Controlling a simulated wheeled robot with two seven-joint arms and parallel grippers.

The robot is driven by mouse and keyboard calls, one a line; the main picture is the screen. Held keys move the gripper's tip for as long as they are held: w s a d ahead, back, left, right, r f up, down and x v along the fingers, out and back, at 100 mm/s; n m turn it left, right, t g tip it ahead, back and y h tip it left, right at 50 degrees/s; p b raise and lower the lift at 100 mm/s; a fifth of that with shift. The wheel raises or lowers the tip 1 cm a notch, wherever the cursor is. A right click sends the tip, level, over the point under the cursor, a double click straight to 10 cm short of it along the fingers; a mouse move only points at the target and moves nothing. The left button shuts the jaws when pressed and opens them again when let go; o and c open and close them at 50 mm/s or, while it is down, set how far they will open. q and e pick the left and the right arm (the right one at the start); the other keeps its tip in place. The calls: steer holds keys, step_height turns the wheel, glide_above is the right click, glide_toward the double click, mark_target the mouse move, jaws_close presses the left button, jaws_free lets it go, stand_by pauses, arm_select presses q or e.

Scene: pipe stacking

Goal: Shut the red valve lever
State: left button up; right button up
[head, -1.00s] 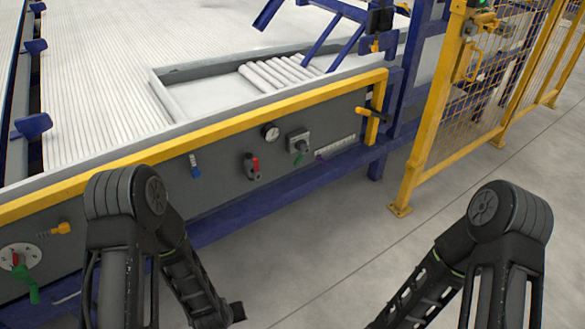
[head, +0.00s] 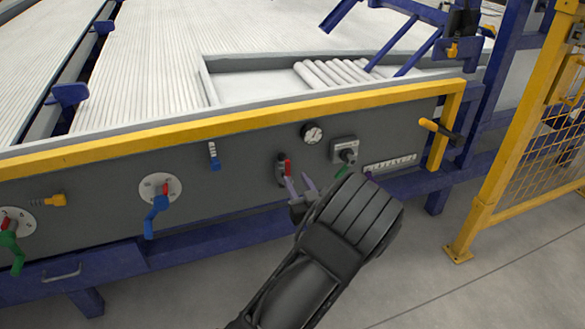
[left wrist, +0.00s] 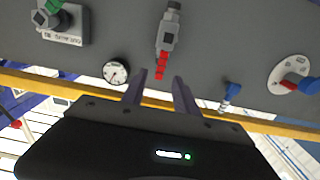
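The red valve lever (head: 288,167) is on a small grey valve (head: 281,169) on the dark front panel. The lever stands about upright, roughly in line with the valve body. It also shows in the left wrist view (left wrist: 161,66), which sees the panel upside down. My left gripper (head: 297,181) is just below and in front of the lever in the head view. In the left wrist view its two fingers (left wrist: 160,77) are spread apart, with the lever's red end in line with the gap. I cannot tell whether they touch it. My right gripper is out of view.
A pressure gauge (head: 312,134) and a grey switch box (head: 344,150) are right of the valve. A blue-handled fitting (head: 214,156) and a round flange with a blue lever (head: 160,187) are left. A yellow rail (head: 240,122) runs above. A yellow fence (head: 500,165) stands right.

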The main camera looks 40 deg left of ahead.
mark_target(289, 168)
arm_select(q)
steer(key=b+x, duration=0.1)
steer(key=x, duration=0.6)
steer(key=shift+w+a+f, duration=0.1)
steer(key=shift+w+a, duration=0.05)
steer(key=shift+a, duration=0.2)
jaws_close()
stand_by(1.1)
